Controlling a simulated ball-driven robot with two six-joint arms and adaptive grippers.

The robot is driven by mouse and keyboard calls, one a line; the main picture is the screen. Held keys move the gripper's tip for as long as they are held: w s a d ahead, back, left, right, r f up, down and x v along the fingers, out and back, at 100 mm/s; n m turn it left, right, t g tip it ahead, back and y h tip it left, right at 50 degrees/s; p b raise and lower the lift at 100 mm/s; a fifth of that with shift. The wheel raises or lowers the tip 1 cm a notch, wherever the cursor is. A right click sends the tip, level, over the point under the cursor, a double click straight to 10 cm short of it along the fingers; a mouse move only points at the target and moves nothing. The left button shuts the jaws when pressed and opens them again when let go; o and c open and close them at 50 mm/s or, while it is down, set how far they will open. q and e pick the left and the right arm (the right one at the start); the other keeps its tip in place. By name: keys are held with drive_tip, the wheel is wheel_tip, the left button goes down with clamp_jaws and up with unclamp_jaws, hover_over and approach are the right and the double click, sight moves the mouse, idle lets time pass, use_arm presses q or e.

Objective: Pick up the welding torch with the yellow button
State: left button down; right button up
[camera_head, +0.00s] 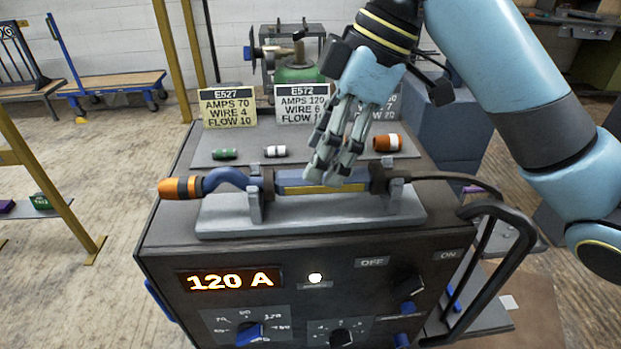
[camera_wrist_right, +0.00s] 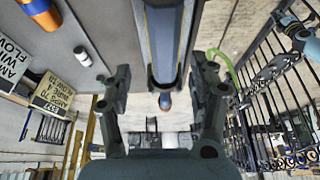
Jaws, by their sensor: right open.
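The welding torch (camera_head: 292,178) lies level on a grey cradle (camera_head: 222,216) on top of the welder. It has a blue handle, a yellow strip along its near side, a bent blue neck and an orange nozzle at the left. My right gripper (camera_head: 328,172) is open over the middle of the handle, and its fingers hide part of it. In the right wrist view my open gripper (camera_wrist_right: 163,88) has a finger on each side, with the torch handle (camera_wrist_right: 165,40) between and beyond them. I cannot tell whether they touch it. My left gripper is not in view.
The welder (camera_head: 160,255) shows "120 A" on its front. Behind the torch stand placards, including a yellow one (camera_head: 228,107) and a white one (camera_head: 302,103), with green, white and orange nozzles (camera_head: 388,142) before them. A dark cable (camera_head: 455,178) runs right from the torch.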

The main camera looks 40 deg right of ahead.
drive_tip(key=x, duration=0.3)
drive_tip(key=shift+s+a+f, duration=0.2)
drive_tip(key=shift+f, duration=0.2)
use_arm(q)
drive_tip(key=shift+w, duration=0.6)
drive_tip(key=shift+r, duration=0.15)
use_arm(e)
drive_tip(key=shift+f, duration=0.2)
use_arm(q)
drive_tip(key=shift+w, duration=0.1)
use_arm(e)
clamp_jaws()
